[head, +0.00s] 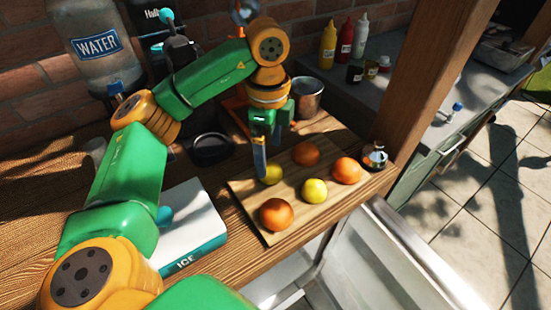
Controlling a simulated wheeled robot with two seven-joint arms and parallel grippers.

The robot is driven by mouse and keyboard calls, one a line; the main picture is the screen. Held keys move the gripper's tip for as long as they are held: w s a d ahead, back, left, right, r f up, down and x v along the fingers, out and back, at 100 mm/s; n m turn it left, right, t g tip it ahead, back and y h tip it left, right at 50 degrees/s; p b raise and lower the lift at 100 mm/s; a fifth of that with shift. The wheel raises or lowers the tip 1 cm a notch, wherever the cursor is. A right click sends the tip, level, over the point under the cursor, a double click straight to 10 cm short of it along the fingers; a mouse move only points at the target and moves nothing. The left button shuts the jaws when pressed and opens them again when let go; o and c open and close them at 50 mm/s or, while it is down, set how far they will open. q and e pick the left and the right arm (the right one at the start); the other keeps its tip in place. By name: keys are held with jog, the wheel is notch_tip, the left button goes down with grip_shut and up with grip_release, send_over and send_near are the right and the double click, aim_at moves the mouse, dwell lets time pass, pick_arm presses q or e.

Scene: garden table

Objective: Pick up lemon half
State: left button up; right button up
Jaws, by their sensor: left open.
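Two yellow fruits lie on a wooden cutting board (240,195): a yellow fruit (314,190) in the clear near the middle, and a second yellow fruit (271,174) partly hidden behind my gripper's finger. I cannot tell at this size which one is a cut lemon half. My left gripper (264,160) is open and points down over the board's left part, right by the second yellow fruit. I cannot tell whether it touches it. My right gripper is not in view.
Three oranges, a front one (276,214), a back one (306,154) and a right one (346,171), share the board. A metal cup (308,96) stands behind it, a black dish (210,149) left of it, and a white ICE box (190,222) at front left. A wooden post (432,90) rises at right.

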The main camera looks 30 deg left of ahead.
aim_at(270, 165)
pick_arm(q)
notch_tip(270, 165, down, 4)
jog(key=shift+s+d+f+p, duration=0.1)
jog(key=shift+f+p, duration=0.1)
jog(key=shift+p, duration=0.35)
jog(key=shift+w+f, duration=0.2)
jog(key=shift+f, duration=0.2)
jog(key=shift+s, duration=0.1)
jog(key=c, duration=1.4)
jog(key=shift+r, duration=0.1)
